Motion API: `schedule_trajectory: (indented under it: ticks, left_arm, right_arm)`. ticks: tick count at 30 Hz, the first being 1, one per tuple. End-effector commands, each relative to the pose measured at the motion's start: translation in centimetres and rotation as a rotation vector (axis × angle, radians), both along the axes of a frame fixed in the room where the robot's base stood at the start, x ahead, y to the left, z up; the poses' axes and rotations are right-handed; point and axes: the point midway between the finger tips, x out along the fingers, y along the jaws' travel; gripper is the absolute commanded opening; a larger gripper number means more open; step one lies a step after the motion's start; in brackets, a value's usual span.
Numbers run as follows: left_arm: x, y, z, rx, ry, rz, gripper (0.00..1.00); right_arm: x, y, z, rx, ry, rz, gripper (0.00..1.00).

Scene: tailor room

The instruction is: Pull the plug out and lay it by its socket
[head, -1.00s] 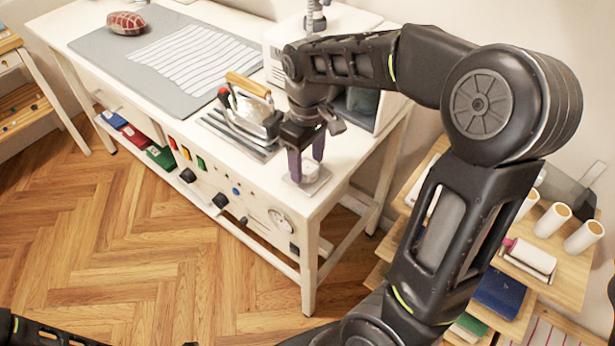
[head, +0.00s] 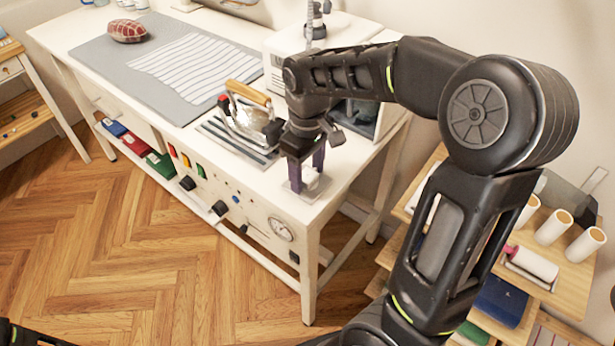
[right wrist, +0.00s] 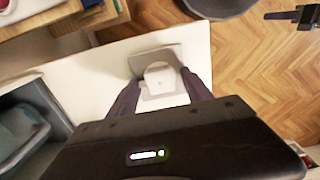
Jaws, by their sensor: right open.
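A small white plug (head: 311,179) stands on a pale grey socket plate (head: 297,198) near the front right corner of the white ironing table. In the right wrist view the plug (right wrist: 158,77) shows as a rounded white block on the grey plate (right wrist: 152,58). My right gripper (head: 307,180) is above the plate, pointing down and open, with its purple-grey fingers on either side of the plug. In the right wrist view the plug lies between the two fingers (right wrist: 160,92); contact cannot be told. A dark part at the wrist view's top right may be my left gripper (right wrist: 305,15).
An iron (head: 245,120) on a striped rest stands left of my right gripper. A white machine (head: 345,60) stands close behind it. The table's front edge has knobs and a gauge (head: 281,230). A wooden shelf (head: 560,275) with white rolls stands at right.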

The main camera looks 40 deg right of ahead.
Motion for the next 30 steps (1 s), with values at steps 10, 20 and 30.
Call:
schedule_trajectory:
  ticks: [10,20,30]
  left_arm:
    - [0.00,0.00,0.02,0.000,0.000,0.000,0.00]
    - [0.00,0.00,0.14,0.000,0.000,0.000,0.00]
    - [0.00,0.00,0.14,0.000,0.000,0.000,0.00]
  right_arm:
    - [0.01,0.01,0.01,0.000,0.000,0.000,0.58]
    - [0.00,0.02,-0.01,0.000,0.000,0.000,0.57]
    - [0.00,0.02,-0.01,0.000,0.000,0.000,0.30]
